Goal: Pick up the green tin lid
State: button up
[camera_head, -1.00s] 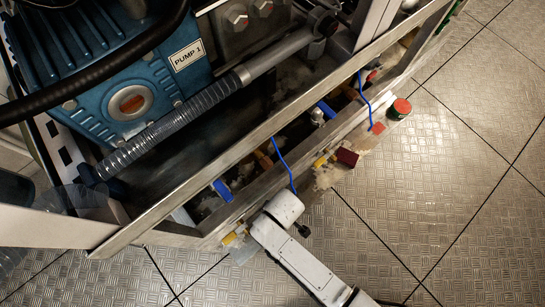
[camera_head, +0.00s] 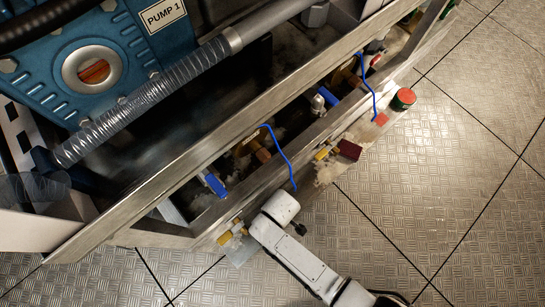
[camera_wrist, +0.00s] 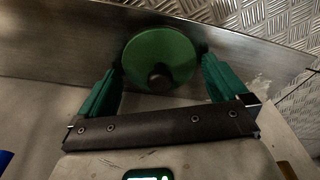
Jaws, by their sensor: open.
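A round green lid (camera_wrist: 160,52) with a dark knob shows in the wrist view, against a grey metal surface. My gripper (camera_wrist: 161,72) is open, with one green finger on each side of the lid. Small gaps or contact at the fingertips are too dark to tell. In the head view the white end of my arm is by the lower frame rail, and my gripper and this lid are hidden there.
A long metal frame rail (camera_head: 200,140) runs diagonally beside my arm. Behind it are the blue pump (camera_head: 45,45), a clear ribbed hose (camera_head: 150,98) and blue-handled valves (camera_head: 214,184). A dark red block (camera_head: 349,150) lies near the rail. The plated floor (camera_head: 450,200) at right is clear.

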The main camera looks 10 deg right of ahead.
jog(key=shift+c, duration=0.3)
jog(key=c, duration=0.7)
jog(key=shift+r, duration=0.15)
